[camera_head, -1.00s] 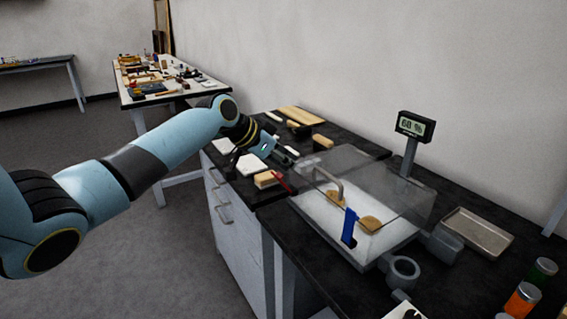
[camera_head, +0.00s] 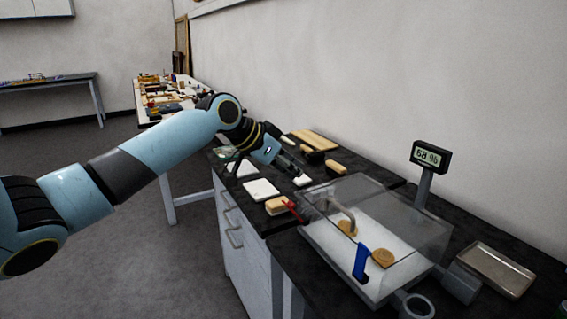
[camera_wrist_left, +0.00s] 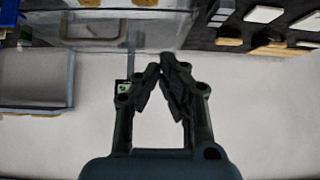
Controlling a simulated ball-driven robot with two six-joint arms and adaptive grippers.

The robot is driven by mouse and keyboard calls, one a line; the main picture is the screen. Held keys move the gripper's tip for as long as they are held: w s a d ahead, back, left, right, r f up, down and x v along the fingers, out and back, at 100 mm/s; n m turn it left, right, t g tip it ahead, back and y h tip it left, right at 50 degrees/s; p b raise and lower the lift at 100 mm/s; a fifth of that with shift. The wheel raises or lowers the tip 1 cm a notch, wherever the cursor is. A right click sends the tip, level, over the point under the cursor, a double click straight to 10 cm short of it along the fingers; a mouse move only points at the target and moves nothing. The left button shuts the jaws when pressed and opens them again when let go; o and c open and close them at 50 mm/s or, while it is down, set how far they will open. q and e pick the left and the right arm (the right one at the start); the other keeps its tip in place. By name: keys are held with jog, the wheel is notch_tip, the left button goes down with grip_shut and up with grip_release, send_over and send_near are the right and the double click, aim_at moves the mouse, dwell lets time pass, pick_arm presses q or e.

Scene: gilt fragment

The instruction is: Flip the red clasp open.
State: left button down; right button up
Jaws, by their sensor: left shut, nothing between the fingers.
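The red clasp (camera_head: 294,209) is at the left end of the clear-lidded chamber (camera_head: 322,243), standing tilted up and to the left beside a wooden block. A blue clasp (camera_head: 361,262) is on the chamber's front side. Two tan round pieces lie inside on the white floor. My left gripper (camera_head: 298,173) is above the bench, beyond and above the red clasp, apart from it. Its fingers are shut and empty, tips together in the left wrist view (camera_wrist_left: 164,68). I cannot make out the red clasp in the wrist view. My right gripper is not in view.
A display on a post (camera_head: 430,157) stands behind the chamber, and a metal tray (camera_head: 497,268) lies to its right. White pads (camera_head: 262,189), a wood-backed block (camera_head: 277,206) and brushes crowd the bench to the left. The wall is close behind.

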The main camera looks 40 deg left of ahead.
pick_arm(q)
jog(key=shift+v, duration=1.75)
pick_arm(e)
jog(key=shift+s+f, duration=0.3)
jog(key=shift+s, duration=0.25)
pick_arm(q)
jog(key=shift+f, duration=0.15)
jog(key=shift+s, duration=0.1)
